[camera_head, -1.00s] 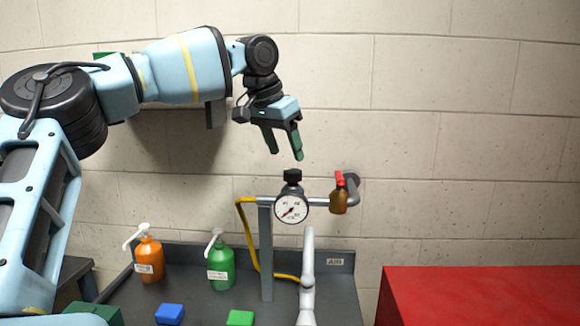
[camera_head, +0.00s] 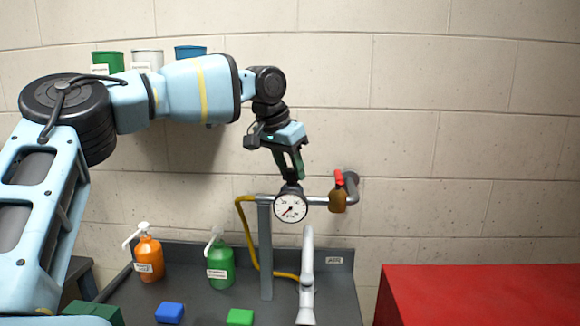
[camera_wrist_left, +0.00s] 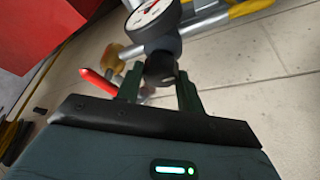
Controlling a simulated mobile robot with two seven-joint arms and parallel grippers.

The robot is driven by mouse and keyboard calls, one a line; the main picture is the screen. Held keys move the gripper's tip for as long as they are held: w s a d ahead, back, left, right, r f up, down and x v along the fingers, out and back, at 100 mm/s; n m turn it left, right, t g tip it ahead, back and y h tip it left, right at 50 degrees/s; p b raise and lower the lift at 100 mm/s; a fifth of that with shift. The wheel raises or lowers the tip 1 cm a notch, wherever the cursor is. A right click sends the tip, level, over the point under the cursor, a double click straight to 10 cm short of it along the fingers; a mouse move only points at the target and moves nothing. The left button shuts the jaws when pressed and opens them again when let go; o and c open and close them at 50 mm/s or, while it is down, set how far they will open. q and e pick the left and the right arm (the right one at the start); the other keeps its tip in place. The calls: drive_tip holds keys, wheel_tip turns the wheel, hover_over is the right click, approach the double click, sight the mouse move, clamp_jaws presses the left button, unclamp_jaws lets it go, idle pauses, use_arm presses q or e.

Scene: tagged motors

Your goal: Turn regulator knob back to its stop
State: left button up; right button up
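The regulator's black knob (camera_wrist_left: 161,72) sits on top of the round white pressure gauge (camera_head: 291,208), which is on a pipe above the bench. My left gripper (camera_head: 290,177) points down onto the knob from above. The knob is mostly hidden by the fingers in the head view. The gauge's dial is partly cut off in the wrist view. My right gripper is not in view.
A red-handled valve (camera_head: 339,190) with a brass-coloured body is close to the right of the gauge. A yellow hose (camera_head: 247,235) hangs to the left. Orange (camera_head: 149,259) and green (camera_head: 221,264) pump bottles stand on the bench. A red surface (camera_head: 480,295) is at the lower right.

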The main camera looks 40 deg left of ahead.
use_arm(q)
drive_tip(key=shift+c, duration=1.4)
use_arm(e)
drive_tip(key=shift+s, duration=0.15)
use_arm(q)
drive_tip(key=shift+n, duration=0.3)
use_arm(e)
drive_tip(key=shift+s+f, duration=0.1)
